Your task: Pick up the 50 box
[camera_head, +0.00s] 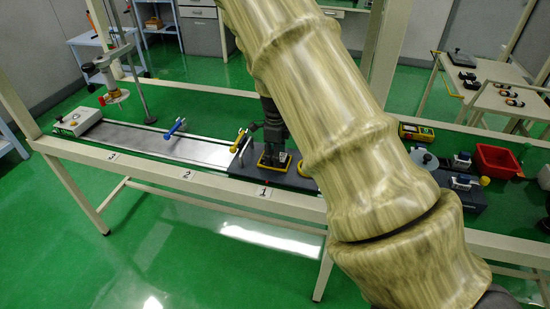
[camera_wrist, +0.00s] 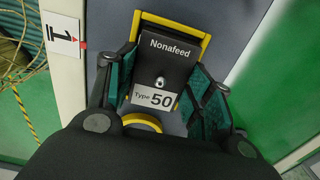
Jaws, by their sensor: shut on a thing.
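The 50 box is a black box labelled "Nonafeed" and "Type 50" in the wrist view (camera_wrist: 163,68). It has a small metal knob in its middle. It sits within a yellow frame (camera_wrist: 205,45) on a grey surface. My gripper (camera_wrist: 162,85) has its two green-padded fingers on the left and right sides of the box, shut on it. In the head view my gripper (camera_head: 274,150) points down at the box (camera_head: 266,160), which the fingers partly hide. I cannot tell whether the box is clear of the surface.
My arm hides the middle of the bench in the head view. A metal rail (camera_head: 150,138) with blue and yellow clamps runs left. A "1" label (camera_wrist: 63,36) is beside the box.

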